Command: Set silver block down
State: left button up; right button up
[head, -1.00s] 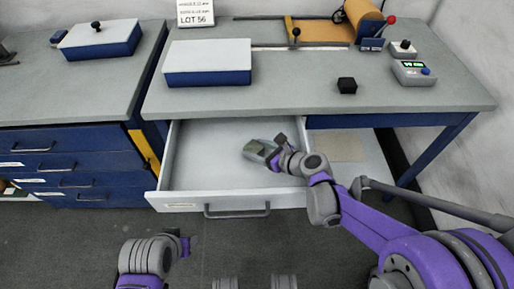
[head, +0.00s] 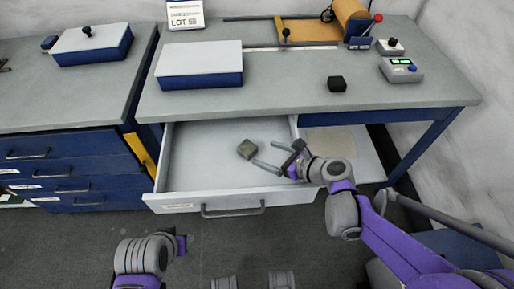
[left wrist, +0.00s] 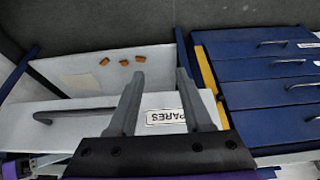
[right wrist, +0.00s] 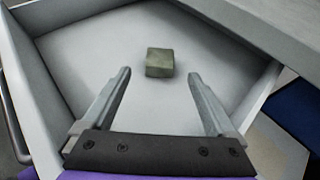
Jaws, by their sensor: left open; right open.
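The silver block (head: 247,149), a small grey-green cube, rests on the floor of the open drawer (head: 200,170). It also shows in the right wrist view (right wrist: 159,62), beyond the fingertips and apart from them. My right gripper (head: 266,156) is open and empty inside the drawer, just to the right of the block; its fingers also show in the right wrist view (right wrist: 160,75). My left gripper is open and empty in the left wrist view (left wrist: 160,75), with the drawer front marked SPARES (left wrist: 165,116) behind it.
A blue-and-white box (head: 200,65) stands on the workbench (head: 280,95) above the drawer. A black cube (head: 337,84) and a device with a green display (head: 401,70) are to its right. Drawer walls surround my right gripper.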

jog(key=shift+v, duration=1.9)
